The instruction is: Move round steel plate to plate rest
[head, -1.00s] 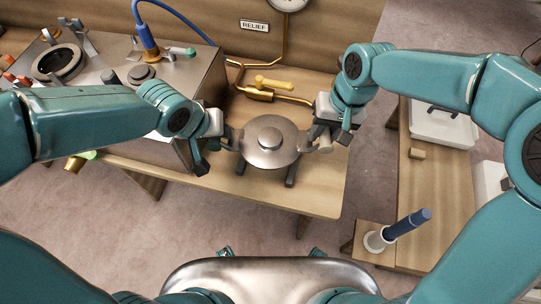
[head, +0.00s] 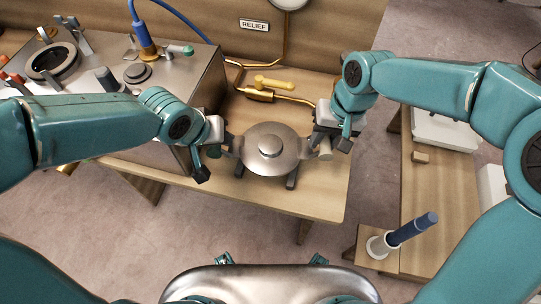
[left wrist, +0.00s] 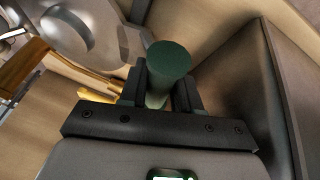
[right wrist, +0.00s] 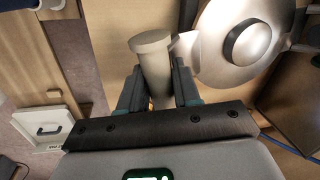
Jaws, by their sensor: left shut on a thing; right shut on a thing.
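The round steel plate (head: 282,162) with a raised centre knob lies level between my two grippers at mid-table. It also shows in the left wrist view (left wrist: 88,22) and the right wrist view (right wrist: 215,62). My left gripper (head: 212,160) is shut on the plate's green handle (left wrist: 168,65). My right gripper (head: 334,141) is shut on its beige handle (right wrist: 152,58). Dark bars (head: 291,180), which look like the plate rest, show under the plate's front edge. The plate covers most of them, and I cannot tell whether it touches them.
A steel cabinet (head: 205,82) with fittings stands on the left. A yellow-handled valve (head: 272,83) on brass pipe lies behind the plate. The wooden table (head: 318,195) is clear at its front right. A lower bench (head: 432,190) on the right holds a blue-handled tool (head: 411,228).

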